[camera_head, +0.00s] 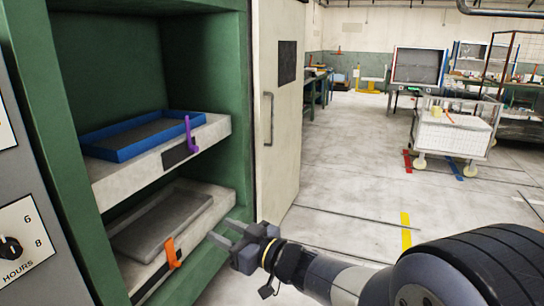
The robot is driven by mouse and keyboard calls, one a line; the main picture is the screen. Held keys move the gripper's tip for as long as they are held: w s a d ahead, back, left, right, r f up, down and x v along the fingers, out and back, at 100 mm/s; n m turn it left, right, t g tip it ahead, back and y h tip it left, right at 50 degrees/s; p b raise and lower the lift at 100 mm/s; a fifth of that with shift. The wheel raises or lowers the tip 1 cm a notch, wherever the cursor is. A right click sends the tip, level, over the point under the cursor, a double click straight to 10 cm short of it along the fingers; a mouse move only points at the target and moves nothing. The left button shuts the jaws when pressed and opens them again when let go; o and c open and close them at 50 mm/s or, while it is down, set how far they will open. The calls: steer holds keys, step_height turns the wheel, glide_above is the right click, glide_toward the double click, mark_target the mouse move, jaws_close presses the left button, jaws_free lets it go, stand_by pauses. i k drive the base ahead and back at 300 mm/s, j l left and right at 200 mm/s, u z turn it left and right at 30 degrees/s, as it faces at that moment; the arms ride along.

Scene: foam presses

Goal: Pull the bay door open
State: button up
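The bay door (285,150) is a cream panel with a dark square plate and an upright grey handle (269,118). It stands beside the right edge of the green bay (205,50), and the bay's inside is exposed. My gripper (224,231) is low in the picture, in front of the lower shelf's right end and below and left of the door handle. Its two fingers point left and are spread apart, with nothing seen between them. It appears clear of the handle.
The upper shelf holds a blue-rimmed tray (115,152) and has a purple handle (190,135). The lower shelf holds a grey slab (160,222) and has an orange handle (171,254). A white cart (452,138) stands far right. The floor between is mostly clear.

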mark_target(279, 26)
steer(key=i+l, duration=0.15)
steer(key=i, duration=0.45)
steer(key=i+l, duration=0.2)
steer(key=i, duration=0.35)
steer(key=i+l, duration=0.15)
steer(key=i, duration=0.45)
steer(key=i+l, duration=0.15)
steer(key=i, duration=0.45)
steer(key=i+l, duration=0.2)
steer(key=i, duration=0.35)
steer(key=i+l, duration=0.15)
steer(key=i, duration=0.45)
